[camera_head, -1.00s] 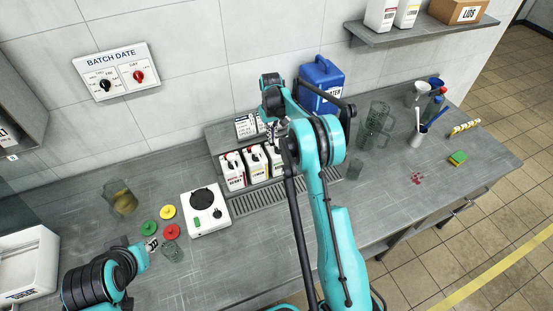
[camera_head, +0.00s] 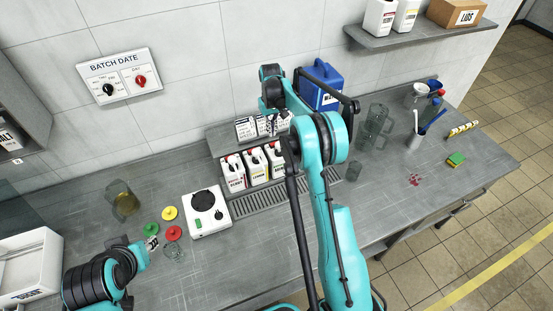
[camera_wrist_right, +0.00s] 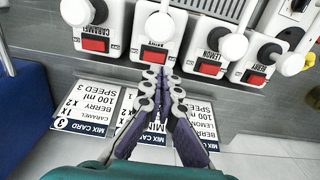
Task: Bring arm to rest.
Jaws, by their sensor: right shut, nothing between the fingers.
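My right arm, teal and black, rises through the middle of the head view. Its gripper (camera_head: 272,124) hangs over the mix cards behind the white bottles, partly hidden by the arm. In the right wrist view the right gripper (camera_wrist_right: 161,76) is shut and empty, its fingertips near the foot of the white dispensers (camera_wrist_right: 157,30). Mix cards (camera_wrist_right: 85,108) lie under and beside its fingers.
A blue water jug (camera_head: 321,85) stands close behind my right arm.

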